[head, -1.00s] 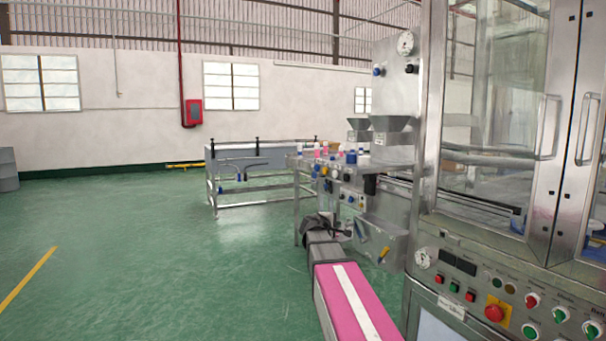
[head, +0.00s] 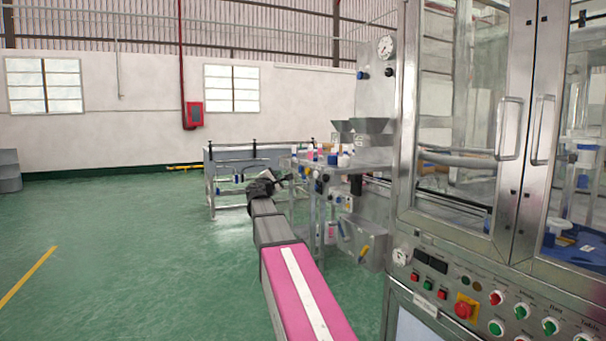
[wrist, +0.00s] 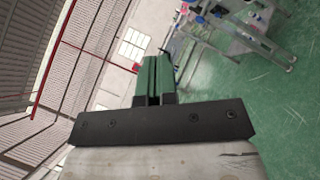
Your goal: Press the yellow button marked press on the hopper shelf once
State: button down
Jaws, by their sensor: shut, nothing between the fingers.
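The hoppers (head: 372,126) stand on the steel hopper machine right of centre in the head view. Below them is a shelf (head: 368,157) holding small bottles, with small knobs and buttons on the panel under it.
A steel cabinet with glass doors (head: 470,150) fills the right side, with a control panel and a red emergency knob (head: 463,310) below. A grey-topped bench (head: 230,155) stands behind my gripper. The green floor (head: 120,250) at left is clear.

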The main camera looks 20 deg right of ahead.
jog(key=d, duration=0.9)
jog(key=shift+w, duration=0.15)
jog(key=shift+d, duration=0.15)
dwell(2.1)
jog(key=shift+d, duration=0.2)
jog(key=shift+d, duration=0.55)
dwell(0.9)
jog(key=shift+a, duration=3.45)
